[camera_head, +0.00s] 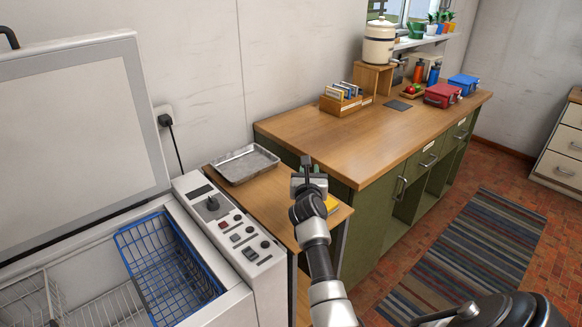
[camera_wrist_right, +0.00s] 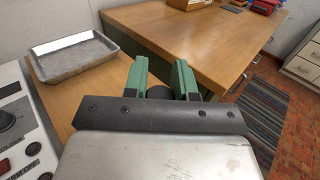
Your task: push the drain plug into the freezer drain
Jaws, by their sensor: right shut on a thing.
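My right gripper (camera_head: 307,166) is raised over the small wooden side table beside the freezer. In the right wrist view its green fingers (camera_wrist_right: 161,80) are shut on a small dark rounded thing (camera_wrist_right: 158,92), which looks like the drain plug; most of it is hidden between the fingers. The chest freezer (camera_head: 212,312) stands at the left in the head view with its lid (camera_head: 75,135) up. The freezer drain does not show in either view. My left gripper is not in view.
A blue wire basket (camera_head: 165,262) hangs in the freezer, with white wire racks (camera_head: 30,300) beside it. The control panel (camera_head: 226,225) borders the side table. A metal tray (camera_head: 245,163) lies on that table, near a yellow item (camera_head: 331,203). A green workbench (camera_head: 375,215) stands right.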

